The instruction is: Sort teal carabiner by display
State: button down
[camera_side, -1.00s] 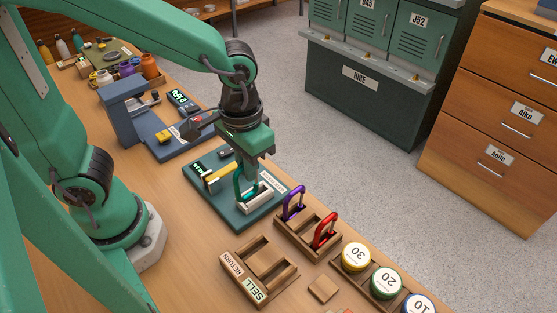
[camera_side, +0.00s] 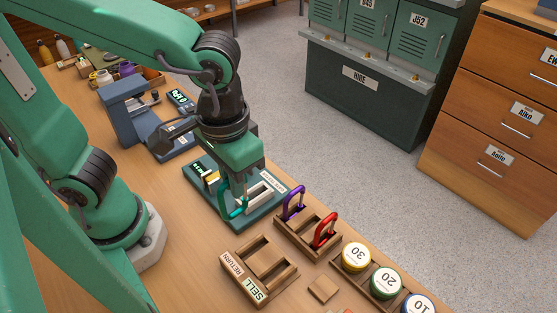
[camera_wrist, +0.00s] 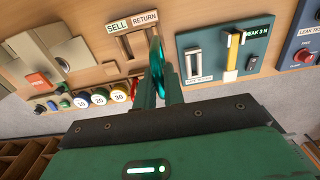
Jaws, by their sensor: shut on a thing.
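My gripper (camera_side: 241,182) is shut on the teal carabiner (camera_side: 233,204), which hangs from the fingers over the front edge of the teal tester plate (camera_side: 215,205). The carabiner also shows edge-on between the fingers in the wrist view (camera_wrist: 156,55). The tester's white slotted holder (camera_side: 258,194) is beside it and empty. The display (camera_side: 200,168) is partly hidden in the side view; in the wrist view the tester's label (camera_wrist: 256,35) seems to read "WEAK 3 N". The wooden tray labelled RETURN and SELL (camera_side: 243,277) has open slots and stands in front of the tester.
A wooden rack (camera_side: 305,241) beside the tray holds a purple carabiner (camera_side: 293,203) and a red carabiner (camera_side: 326,230) upright. Numbered round weights (camera_side: 356,256) stand to its right. A blue-grey device (camera_side: 130,115) stands behind the tester.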

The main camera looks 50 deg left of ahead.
dwell(0.4)
jog(key=d+f, duration=0.1)
jog(key=f, duration=0.1)
jog(key=w+d+f, duration=0.1)
jog(key=shift+w+d+f, duration=0.1)
jog(key=shift+d+f, duration=0.1)
jog(key=shift+f, duration=0.2)
jog(key=shift+f, duration=0.15)
jog(key=shift+f, duration=2.15)
jog(key=shift+f, duration=2)
dwell(1.4)
jog(key=c, duration=0.9)
grip_release()
